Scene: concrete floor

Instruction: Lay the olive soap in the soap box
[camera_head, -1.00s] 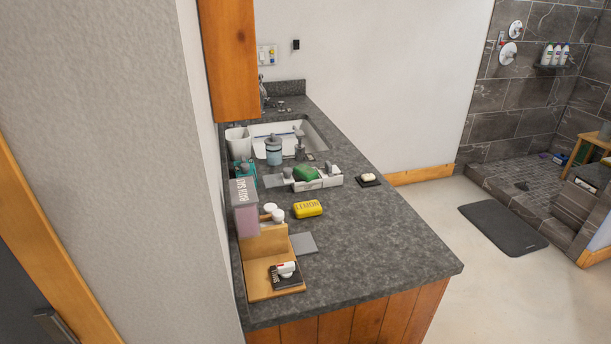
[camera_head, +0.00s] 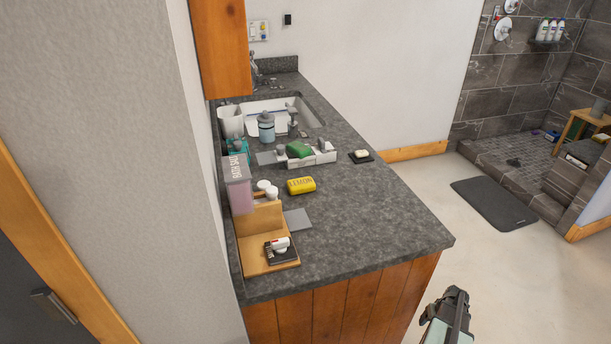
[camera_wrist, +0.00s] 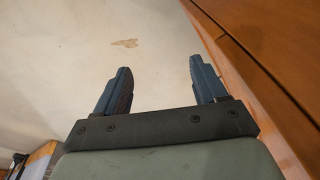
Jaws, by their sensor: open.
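A green soap bar (camera_head: 299,149), which looks like the olive soap, rests at the white divided box (camera_head: 325,157) on the grey counter, near the sink. This white box may be the soap box; I cannot tell for sure. A yellow bar marked LEMON (camera_head: 301,185) lies nearer on the counter. A pale bar (camera_head: 361,153) sits on a small dark dish to the right. In the wrist view my gripper (camera_wrist: 157,67) is open and empty, above pale floor beside the wooden cabinet front. In the head view part of my arm shows low at the right, away from the soaps.
The sink (camera_head: 283,113), a blue-grey dispenser (camera_head: 266,126) and a white cup (camera_head: 231,121) are at the back. A bath salt container (camera_head: 239,184) and a wooden stand (camera_head: 267,257) line the left side. The counter's right front is clear. A dark mat (camera_head: 494,203) lies on the floor.

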